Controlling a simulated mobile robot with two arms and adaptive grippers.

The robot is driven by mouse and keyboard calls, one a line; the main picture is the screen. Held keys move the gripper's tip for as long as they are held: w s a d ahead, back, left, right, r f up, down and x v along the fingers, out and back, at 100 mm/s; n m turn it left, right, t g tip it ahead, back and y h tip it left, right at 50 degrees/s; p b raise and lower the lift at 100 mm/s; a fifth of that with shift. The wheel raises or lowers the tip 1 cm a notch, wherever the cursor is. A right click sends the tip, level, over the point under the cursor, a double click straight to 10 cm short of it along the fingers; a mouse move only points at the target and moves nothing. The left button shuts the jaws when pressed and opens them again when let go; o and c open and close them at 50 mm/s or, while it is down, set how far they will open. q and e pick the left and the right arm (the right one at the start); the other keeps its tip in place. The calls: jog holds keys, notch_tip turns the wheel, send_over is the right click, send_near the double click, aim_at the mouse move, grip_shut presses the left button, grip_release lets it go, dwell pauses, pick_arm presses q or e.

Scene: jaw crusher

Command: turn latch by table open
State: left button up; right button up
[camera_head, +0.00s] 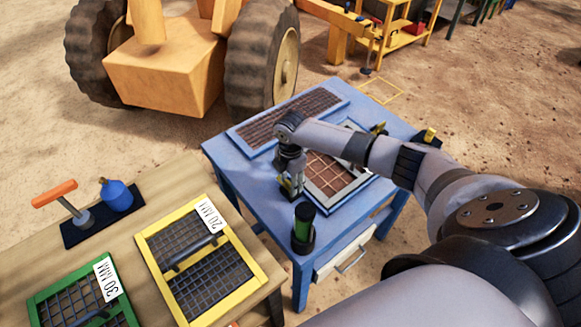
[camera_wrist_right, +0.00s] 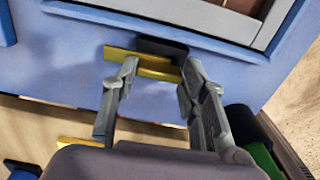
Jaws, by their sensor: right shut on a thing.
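The latch by the table (camera_wrist_right: 150,62) is a yellow bar with a dark block at the blue table's edge, in the right wrist view. In the head view it is mostly hidden by my right gripper (camera_head: 291,188), which points down at the blue table's near left edge. In the right wrist view the fingers of my right gripper (camera_wrist_right: 160,70) stand at the yellow bar, shut on it. The blue table (camera_head: 232,165) carries a framed mesh screen (camera_head: 322,172) beside the gripper. My left gripper is not in view.
A green-and-black cylinder (camera_head: 304,222) stands close to the gripper, on the blue table's near corner. Another dark mesh screen (camera_head: 290,117) lies at the back. A wooden table (camera_head: 150,195) at left holds yellow (camera_head: 140,243) and green (camera_head: 33,305) framed screens.

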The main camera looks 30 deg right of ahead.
aim_at(290, 184)
jog(key=o, duration=1.2)
jog(key=shift+c, duration=0.2)
notch_tip(290, 184, up, 12)
